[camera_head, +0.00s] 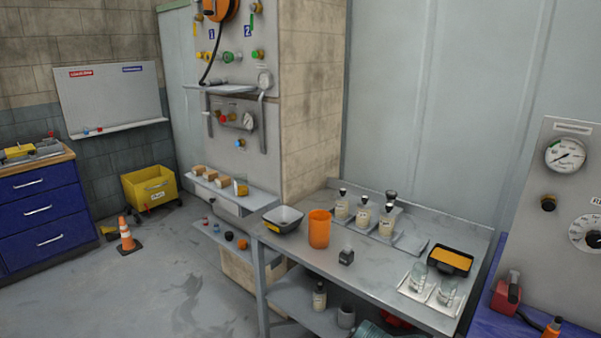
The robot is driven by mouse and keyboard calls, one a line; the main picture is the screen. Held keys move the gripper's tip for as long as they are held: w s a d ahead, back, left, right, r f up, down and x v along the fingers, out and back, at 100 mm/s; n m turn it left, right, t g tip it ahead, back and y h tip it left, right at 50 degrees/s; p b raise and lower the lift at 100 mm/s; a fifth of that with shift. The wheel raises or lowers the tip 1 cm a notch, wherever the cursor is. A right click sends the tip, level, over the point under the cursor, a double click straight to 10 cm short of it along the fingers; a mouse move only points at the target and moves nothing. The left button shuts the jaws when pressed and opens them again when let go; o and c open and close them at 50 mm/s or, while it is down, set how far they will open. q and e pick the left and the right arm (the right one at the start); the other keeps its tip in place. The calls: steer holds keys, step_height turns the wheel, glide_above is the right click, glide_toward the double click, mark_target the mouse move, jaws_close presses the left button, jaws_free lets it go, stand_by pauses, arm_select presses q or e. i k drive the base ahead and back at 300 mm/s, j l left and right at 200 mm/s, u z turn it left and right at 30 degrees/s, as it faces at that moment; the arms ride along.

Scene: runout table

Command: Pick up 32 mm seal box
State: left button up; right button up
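Three small tan boxes stand in a row on the upper grey wall shelf (258,199) below the valve panel: a left box (197,170), a middle box (210,174) and a right box (223,181). Any of them may be the 32 mm seal box. They are too small for me to read any size marking, so I cannot tell which. A clear jar with yellow contents (240,188) stands to their right. Neither of my grippers is in view.
A lower shelf (222,238) holds small coloured parts. The metal table (300,255) at right bears a tray (283,219), an orange cup (319,229), bottles and glassware. An orange cone (127,236) and yellow bin (150,187) stand at left. The floor (150,285) between is open.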

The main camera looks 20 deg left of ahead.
mark_target(223, 182)
steer(key=i+j, duration=0.2)
steer(key=j, duration=0.25)
steer(key=i+j, duration=0.2)
steer(key=j, duration=0.25)
steer(key=i+j, duration=0.2)
steer(key=j, duration=0.25)
steer(key=i+j, duration=0.2)
steer(key=j, duration=0.25)
steer(key=i+j, duration=0.25)
steer(key=j, duration=0.2)
steer(key=i+j, duration=0.2)
steer(key=j, duration=0.25)
steer(key=i+j, duration=0.2)
steer(key=j, duration=0.25)
steer(key=i+j, duration=0.2)
steer(key=j, duration=0.25)
